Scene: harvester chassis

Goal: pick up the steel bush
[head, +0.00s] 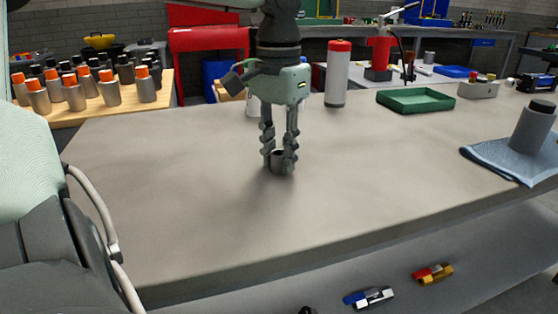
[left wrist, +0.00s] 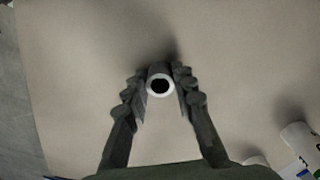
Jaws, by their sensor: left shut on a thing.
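The steel bush (head: 279,159) is a small, short grey metal tube with a dark bore. It is upright over the bench top. In the left wrist view the steel bush (left wrist: 160,84) shows end-on as a pale ring around a black hole. My left gripper (head: 280,162) points straight down with its two fingers shut on the bush, one on each side. The left wrist view also shows the fingers of my left gripper (left wrist: 161,88) against its sides. I cannot tell whether the bush touches the bench. My right gripper is not in view.
The grey bench (head: 190,215) is clear around the gripper. A white cylinder with a red cap (head: 337,80) and a green tray (head: 415,101) stand behind. A blue cloth (head: 490,160) with a grey bottle (head: 531,128) is at right. Orange-topped bottles (head: 74,95) stand on a wooden table at left.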

